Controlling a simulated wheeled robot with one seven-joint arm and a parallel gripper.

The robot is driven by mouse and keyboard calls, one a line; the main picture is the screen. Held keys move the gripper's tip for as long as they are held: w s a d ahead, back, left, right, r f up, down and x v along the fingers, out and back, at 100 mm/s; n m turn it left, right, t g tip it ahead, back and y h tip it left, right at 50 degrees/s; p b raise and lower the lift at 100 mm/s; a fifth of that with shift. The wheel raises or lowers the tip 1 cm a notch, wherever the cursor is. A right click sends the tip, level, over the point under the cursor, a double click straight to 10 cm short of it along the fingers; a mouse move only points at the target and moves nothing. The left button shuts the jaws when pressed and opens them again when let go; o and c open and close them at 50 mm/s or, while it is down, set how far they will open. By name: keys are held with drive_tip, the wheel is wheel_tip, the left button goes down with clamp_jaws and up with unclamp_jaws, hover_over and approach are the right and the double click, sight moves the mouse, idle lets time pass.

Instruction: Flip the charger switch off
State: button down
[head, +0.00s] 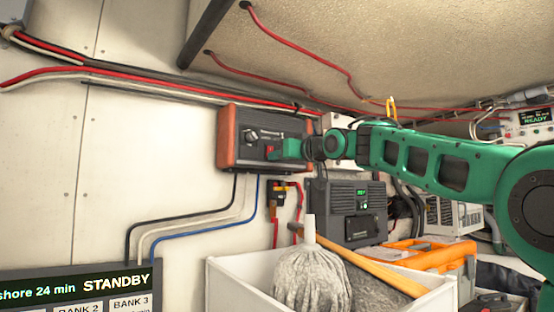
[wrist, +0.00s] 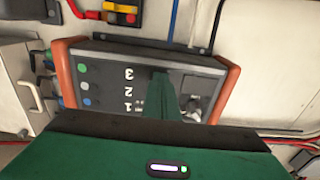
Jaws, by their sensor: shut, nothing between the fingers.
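The charger (head: 245,158) is a dark box with orange end caps on the white wall in the head view. Its face has a grey knob (head: 251,135) and a small red switch (head: 270,150). My green gripper (head: 283,149) is shut and empty, its tips at the face just right of the red switch; I cannot tell whether they touch. In the wrist view the charger (wrist: 108,78) appears upside down, with coloured lights and the numbers 1, 2, 3. My shut fingers (wrist: 165,85) cover part of the face there and hide the switch. Its position cannot be read.
A white bin (head: 235,285) holding a mop (head: 310,275) stands below the charger. A dark unit with a green display (head: 348,212) is beneath, right. A STANDBY panel (head: 75,290) is at lower left. Cables (head: 190,228) run under the charger.

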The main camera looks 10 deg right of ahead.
drive_tip(key=v, duration=1.4)
drive_tip(key=shift+r, duration=0.25)
drive_tip(key=shift+a, duration=0.1)
